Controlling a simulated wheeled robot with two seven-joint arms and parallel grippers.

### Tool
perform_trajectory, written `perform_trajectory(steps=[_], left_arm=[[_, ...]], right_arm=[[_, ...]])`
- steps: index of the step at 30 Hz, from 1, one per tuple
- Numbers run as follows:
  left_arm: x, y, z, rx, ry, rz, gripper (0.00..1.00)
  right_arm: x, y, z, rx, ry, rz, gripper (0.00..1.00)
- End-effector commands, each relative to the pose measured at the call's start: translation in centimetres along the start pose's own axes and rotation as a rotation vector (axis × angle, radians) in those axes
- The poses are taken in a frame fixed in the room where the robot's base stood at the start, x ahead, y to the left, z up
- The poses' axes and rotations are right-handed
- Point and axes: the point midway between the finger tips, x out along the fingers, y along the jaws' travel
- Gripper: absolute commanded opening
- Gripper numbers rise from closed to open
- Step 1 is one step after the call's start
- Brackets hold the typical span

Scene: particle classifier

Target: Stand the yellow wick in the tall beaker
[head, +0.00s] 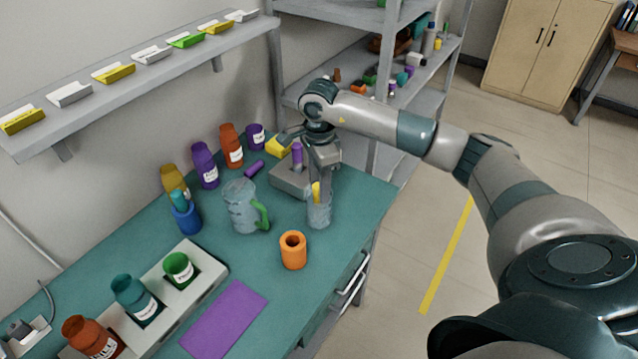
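The tall beaker (319,213) is clear and stands upright on the teal bench near its right edge. The yellow wick (316,189) shows as a short yellow piece at the beaker's mouth, its lower part inside the glass. My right gripper (322,184) points down over the beaker with its fingertips at the rim. It looks shut on the wick, though the fingers hide part of it. My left gripper is not in view.
A grey block (290,181) with a purple piece stands just left of the beaker. A clear jug with a green handle (243,207) and an orange cup (293,251) stand close by. A purple mat (224,319) lies in front. Several bottles line the back.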

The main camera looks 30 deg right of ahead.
Motion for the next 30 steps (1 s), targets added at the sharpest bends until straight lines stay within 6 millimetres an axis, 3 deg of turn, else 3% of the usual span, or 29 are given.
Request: perform_trajectory(steps=[10, 17, 18, 30], left_arm=[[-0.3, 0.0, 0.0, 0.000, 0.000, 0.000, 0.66], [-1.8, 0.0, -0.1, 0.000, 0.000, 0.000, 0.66], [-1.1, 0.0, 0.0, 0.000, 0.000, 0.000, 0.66], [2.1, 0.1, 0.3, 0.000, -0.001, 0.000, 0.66]], right_arm=[[-0.3, 0.0, 0.0, 0.000, 0.000, 0.000, 0.43], [-1.6, 0.0, 0.0, 0.000, 0.001, 0.001, 0.43], [-1.7, -0.1, 0.0, 0.000, 0.000, -0.003, 0.43], [-9.0, -0.1, 0.0, 0.000, -0.001, -0.005, 0.43]])
